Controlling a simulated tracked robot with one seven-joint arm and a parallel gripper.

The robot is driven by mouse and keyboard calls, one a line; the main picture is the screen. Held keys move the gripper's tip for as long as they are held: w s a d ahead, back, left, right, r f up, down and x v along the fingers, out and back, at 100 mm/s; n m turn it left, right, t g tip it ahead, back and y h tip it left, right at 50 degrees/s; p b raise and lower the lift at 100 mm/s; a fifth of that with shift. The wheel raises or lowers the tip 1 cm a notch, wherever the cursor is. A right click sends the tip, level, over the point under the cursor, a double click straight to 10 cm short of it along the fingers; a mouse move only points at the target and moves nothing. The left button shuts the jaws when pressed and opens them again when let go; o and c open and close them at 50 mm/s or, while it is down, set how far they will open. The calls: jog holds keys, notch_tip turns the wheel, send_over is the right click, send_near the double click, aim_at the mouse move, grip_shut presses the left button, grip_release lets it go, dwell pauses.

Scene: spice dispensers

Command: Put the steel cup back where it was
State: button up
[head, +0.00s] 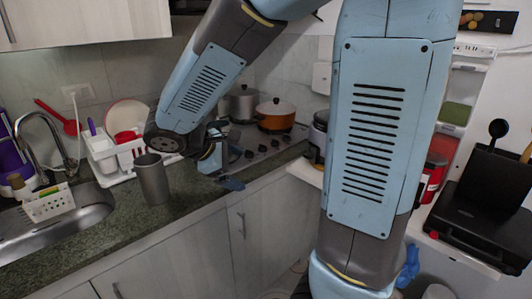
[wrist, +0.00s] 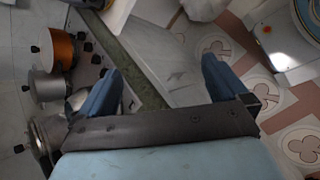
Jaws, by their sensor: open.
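The steel cup (head: 152,181) stands upright on the dark granite counter (head: 180,205), right of the sink, in the head view. My gripper (head: 222,172) is to the right of the cup and apart from it, near the counter's front edge. In the wrist view my gripper (wrist: 163,82) has its two blue fingers wide apart with nothing between them. I cannot make out the cup in the wrist view.
The sink (head: 65,225) with a white basket (head: 48,204) is at the left. A white dish rack (head: 108,155) stands behind the cup. An orange pot (head: 275,115) and a grey pot (head: 243,103) are on the stove. Some counter right of the cup is clear.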

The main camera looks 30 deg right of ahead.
jog(key=s+d+r+m+t+y, duration=0.2)
jog(key=s+r+m+y, duration=0.6)
jog(key=s+m, duration=0.4)
jog(key=shift+s+d+r+t+y, duration=0.15)
jog(key=shift+s+r+t+y, duration=0.2)
jog(key=shift+r+t, duration=0.3)
jog(key=shift+f, duration=0.1)
